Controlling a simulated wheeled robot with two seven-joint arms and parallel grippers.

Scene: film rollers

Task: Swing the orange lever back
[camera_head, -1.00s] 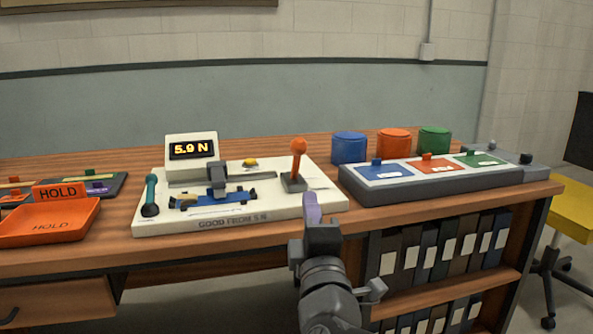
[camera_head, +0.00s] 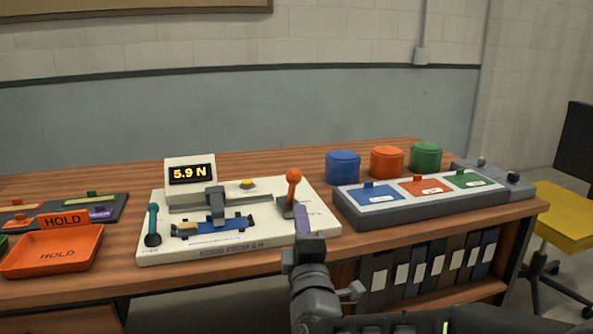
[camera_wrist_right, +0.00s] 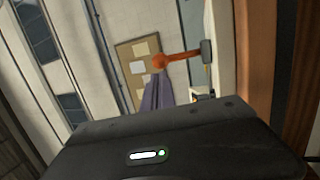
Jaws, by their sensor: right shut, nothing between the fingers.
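The orange lever (camera_head: 293,187) stands nearly upright on its grey base at the right side of the white test board (camera_head: 160,258). In the right wrist view the lever (camera_wrist_right: 180,56) shows with its round knob at the left end. My right gripper (camera_head: 302,216) is shut and empty, its purple fingers just in front of and below the lever. In the right wrist view the purple fingertips (camera_wrist_right: 155,84) reach close to the lever's knob; I cannot tell whether they touch. My left gripper is not in view.
The board's display (camera_head: 190,175) reads 5.9 N. A teal handle (camera_head: 153,226) stands at its left. The orange HOLD tray (camera_head: 55,256) lies further left. A grey box with coloured panels (camera_head: 430,207) is right of the board, with blue, orange and green canisters (camera_head: 387,163) behind it.

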